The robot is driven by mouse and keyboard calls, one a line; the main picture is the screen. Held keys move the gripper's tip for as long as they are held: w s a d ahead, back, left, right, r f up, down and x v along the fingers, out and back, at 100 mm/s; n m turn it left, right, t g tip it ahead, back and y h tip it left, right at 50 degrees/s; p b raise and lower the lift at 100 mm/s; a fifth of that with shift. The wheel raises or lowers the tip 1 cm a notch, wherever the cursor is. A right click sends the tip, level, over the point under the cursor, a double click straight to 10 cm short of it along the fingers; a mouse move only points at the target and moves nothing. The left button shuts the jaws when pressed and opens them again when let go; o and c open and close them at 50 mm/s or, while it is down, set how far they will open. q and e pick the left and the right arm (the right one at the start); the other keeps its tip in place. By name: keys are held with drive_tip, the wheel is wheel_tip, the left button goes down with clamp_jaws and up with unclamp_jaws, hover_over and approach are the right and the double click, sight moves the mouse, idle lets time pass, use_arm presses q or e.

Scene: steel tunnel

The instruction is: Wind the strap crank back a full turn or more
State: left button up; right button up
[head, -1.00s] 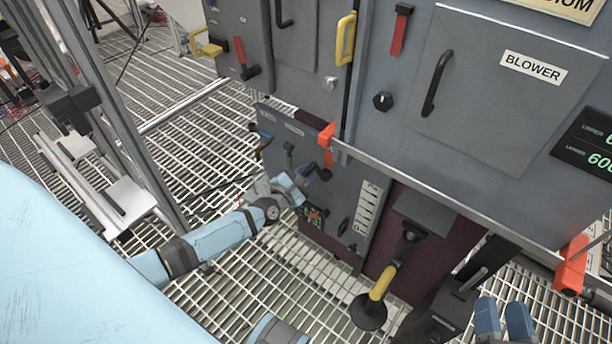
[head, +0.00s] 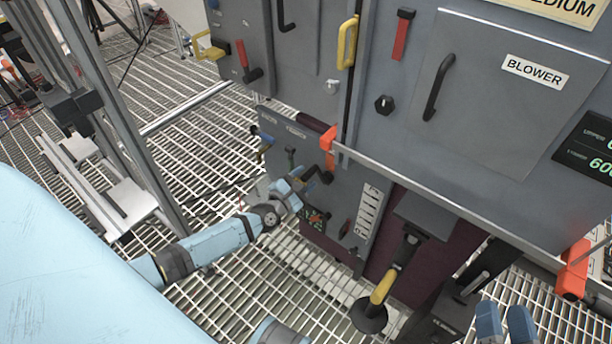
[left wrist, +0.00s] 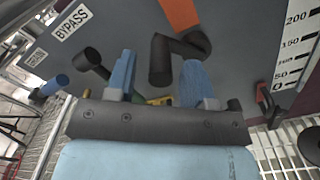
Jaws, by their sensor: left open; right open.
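A black crank (head: 326,170) sits on the low grey panel (head: 283,133), just below an orange bracket. In the left wrist view its bent black arm and grip (left wrist: 160,60) stand out from the panel. My left gripper (head: 303,179) is at this crank. In the left wrist view its two blue fingers (left wrist: 158,76) are apart, with the crank's grip between them; I cannot tell whether they touch it. No label on this crank is readable. My right gripper (head: 505,322) is open and empty at the bottom right, away from the panel.
A crank with a blue end (left wrist: 58,84) is left of the fingers, near the BYPASS label (left wrist: 72,22). A green-handled lever (head: 290,158) is close by. The orange bracket (head: 328,138) and cabinet edge overhang the panel. A yellow-gripped lever (head: 383,287) stands to the right.

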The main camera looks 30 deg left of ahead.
use_arm(q)
drive_tip(key=s+a+p, duration=0.1)
drive_tip(key=s, duration=1.1)
drive_tip(key=shift+s+p, duration=0.25)
drive_tip(key=shift+p, duration=0.1)
use_arm(e)
drive_tip(key=shift+g+h, duration=0.7)
drive_tip(key=shift+g, duration=0.1)
drive_tip(key=f, duration=0.1)
drive_tip(key=d+f, duration=0.1)
drive_tip(key=f, duration=0.2)
drive_tip(key=shift+s+d+f, duration=0.15)
drive_tip(key=shift+s, duration=0.1)
drive_tip(key=shift+r, duration=0.2)
